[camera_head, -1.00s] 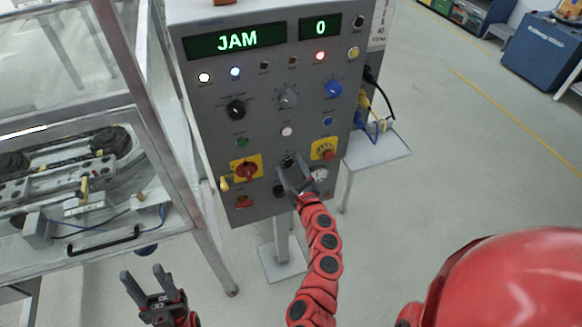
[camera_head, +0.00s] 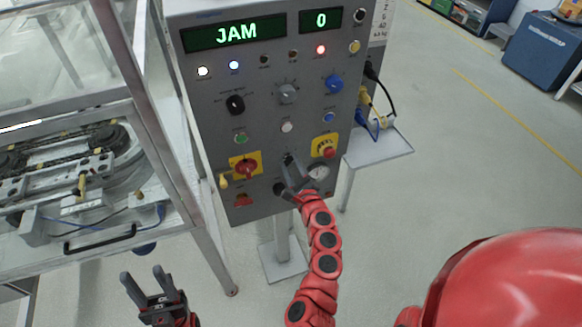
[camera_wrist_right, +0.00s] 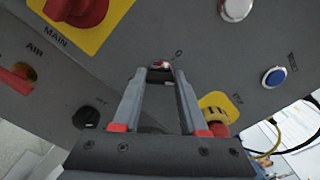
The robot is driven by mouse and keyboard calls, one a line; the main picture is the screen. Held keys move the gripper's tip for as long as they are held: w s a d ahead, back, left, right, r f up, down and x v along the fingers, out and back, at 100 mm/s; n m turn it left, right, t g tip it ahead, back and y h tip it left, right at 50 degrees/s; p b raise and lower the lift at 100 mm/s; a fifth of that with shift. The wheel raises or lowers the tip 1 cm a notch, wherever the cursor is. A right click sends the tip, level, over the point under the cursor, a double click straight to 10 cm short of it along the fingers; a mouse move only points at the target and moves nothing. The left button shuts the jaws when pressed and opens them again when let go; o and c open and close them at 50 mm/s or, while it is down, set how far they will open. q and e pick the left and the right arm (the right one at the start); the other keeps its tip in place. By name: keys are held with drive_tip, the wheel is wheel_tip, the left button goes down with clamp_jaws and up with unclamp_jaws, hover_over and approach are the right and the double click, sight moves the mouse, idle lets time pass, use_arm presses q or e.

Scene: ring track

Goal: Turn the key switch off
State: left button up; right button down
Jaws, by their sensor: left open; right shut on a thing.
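The key switch (camera_wrist_right: 160,65) is on the grey control panel (camera_head: 210,140), low and near the middle. Its top shows between my right fingertips in the right wrist view, and my fingers hide most of it in the head view. My right gripper (camera_head: 292,165) reaches up to the panel front and is shut on the key; it also shows in the right wrist view (camera_wrist_right: 160,74). The exact angle of the key is hard to tell. My left gripper (camera_head: 145,285) is open and empty, low and left, away from the panel.
Near the key are a red main switch on a yellow plate (camera_head: 246,166), a red emergency button (camera_head: 330,152) and a gauge (camera_head: 318,172). The display (camera_head: 236,33) reads JAM and 0.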

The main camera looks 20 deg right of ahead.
drive_tip(key=shift+f+n+b, duration=0.1)
drive_tip(key=shift+n+b, duration=3.45)
drive_tip(key=shift+n, duration=1.35)
drive_tip(key=shift+c, duration=2.2)
unclamp_jaws()
